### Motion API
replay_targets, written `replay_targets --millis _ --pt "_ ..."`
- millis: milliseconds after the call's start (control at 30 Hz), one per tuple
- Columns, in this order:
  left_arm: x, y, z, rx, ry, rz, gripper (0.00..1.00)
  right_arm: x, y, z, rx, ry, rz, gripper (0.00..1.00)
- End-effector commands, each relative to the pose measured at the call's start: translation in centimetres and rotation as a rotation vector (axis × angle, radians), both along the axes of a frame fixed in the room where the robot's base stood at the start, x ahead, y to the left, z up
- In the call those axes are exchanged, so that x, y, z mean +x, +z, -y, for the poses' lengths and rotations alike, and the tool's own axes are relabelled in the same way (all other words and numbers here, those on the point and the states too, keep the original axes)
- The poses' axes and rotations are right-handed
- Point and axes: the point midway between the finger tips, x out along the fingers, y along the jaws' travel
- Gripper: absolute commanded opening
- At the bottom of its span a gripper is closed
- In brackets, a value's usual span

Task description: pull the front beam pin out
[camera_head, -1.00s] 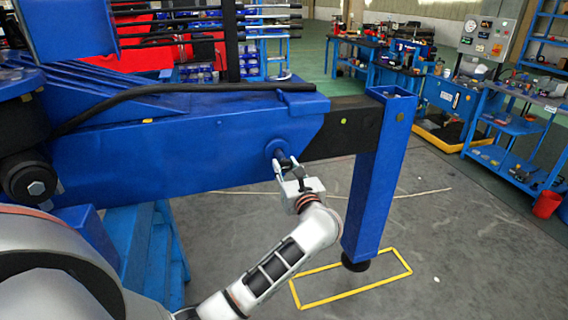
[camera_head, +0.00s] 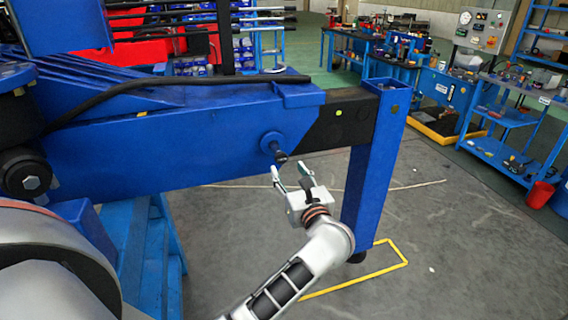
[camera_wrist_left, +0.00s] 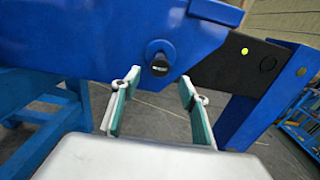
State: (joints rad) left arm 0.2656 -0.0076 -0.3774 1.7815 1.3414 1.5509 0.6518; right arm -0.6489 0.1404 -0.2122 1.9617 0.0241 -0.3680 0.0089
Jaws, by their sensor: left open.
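The front beam pin (camera_head: 280,156) is a dark knob on a round blue boss on the side of the blue crane beam (camera_head: 200,140). In the left wrist view the pin (camera_wrist_left: 159,66) sits in its boss, above and between my finger tips. My left gripper (camera_head: 291,177) is open and empty, just below and in front of the pin, apart from it. Its two fingers, with green pads, show in the left wrist view (camera_wrist_left: 155,92). My right gripper is in neither view.
A black inner beam (camera_head: 335,122) runs from the blue beam to an upright blue leg (camera_head: 372,165). A yellow floor outline (camera_head: 365,277) lies near the leg's foot. A blue stand (camera_head: 140,250) is below the beam. Open floor lies beyond.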

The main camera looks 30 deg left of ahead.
Motion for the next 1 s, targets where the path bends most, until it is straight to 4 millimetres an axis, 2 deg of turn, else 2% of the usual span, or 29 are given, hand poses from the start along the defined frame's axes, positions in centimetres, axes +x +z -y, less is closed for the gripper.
replay_targets --millis 100,333,1000 --pt "-1.5 -0.1 1.8 -0.004 -0.002 -0.001 0.44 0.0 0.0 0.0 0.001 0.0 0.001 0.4" --pt "-3.1 0.0 3.7 -0.001 -0.001 -0.001 0.44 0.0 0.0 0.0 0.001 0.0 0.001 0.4" --pt "-3.5 0.1 3.8 0.031 -0.002 -0.008 0.44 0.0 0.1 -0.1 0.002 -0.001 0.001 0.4"
